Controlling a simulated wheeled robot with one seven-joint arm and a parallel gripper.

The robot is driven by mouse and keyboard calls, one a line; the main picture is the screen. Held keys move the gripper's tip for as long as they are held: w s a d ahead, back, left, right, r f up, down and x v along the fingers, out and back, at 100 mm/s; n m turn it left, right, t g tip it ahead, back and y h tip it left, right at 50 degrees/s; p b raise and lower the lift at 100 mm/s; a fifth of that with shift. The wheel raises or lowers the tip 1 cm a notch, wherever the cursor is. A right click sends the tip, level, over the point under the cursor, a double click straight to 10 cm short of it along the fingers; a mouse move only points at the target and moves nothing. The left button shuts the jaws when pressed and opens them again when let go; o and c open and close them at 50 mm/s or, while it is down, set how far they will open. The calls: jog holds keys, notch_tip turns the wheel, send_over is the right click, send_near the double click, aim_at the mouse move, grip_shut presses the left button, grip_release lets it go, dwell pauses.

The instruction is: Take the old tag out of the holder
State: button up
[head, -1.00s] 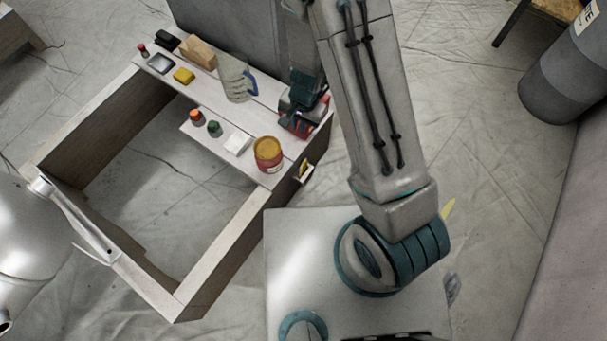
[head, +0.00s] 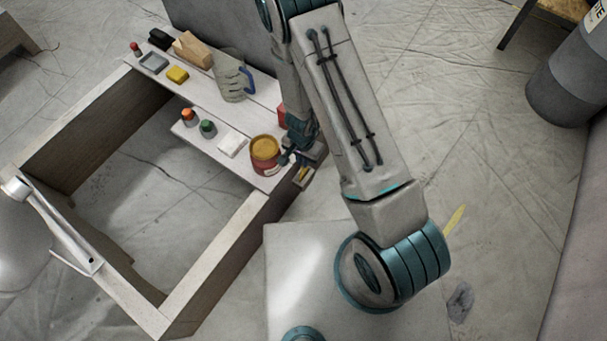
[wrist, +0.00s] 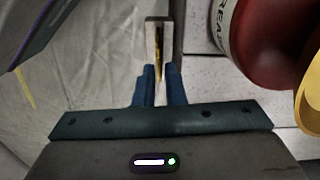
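The holder (head: 304,179) is a small pale box on the outer side of the bench frame, near the red can. In the wrist view the holder (wrist: 152,32) stands straight ahead of the fingers, its open slot facing me. A thin yellowish tag (wrist: 159,66) shows edge-on inside the slot. My gripper (head: 293,160) is beside the can, just behind the holder. In the wrist view its two blue fingers (wrist: 161,72) are parted by a narrow gap, with nothing visible gripped. The tips are close to the tag's edge; I cannot tell whether they touch it.
The red can (head: 265,155) with an ochre top stands close beside my gripper; it fills the upper right of the wrist view (wrist: 262,40).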

aim_at(304, 172)
jog(key=shift+d+f+b, duration=0.1)
jog(key=shift+f+b, duration=1.7)
jog(key=shift+f, duration=0.8)
grip_shut()
jog(key=shift+r, duration=0.15)
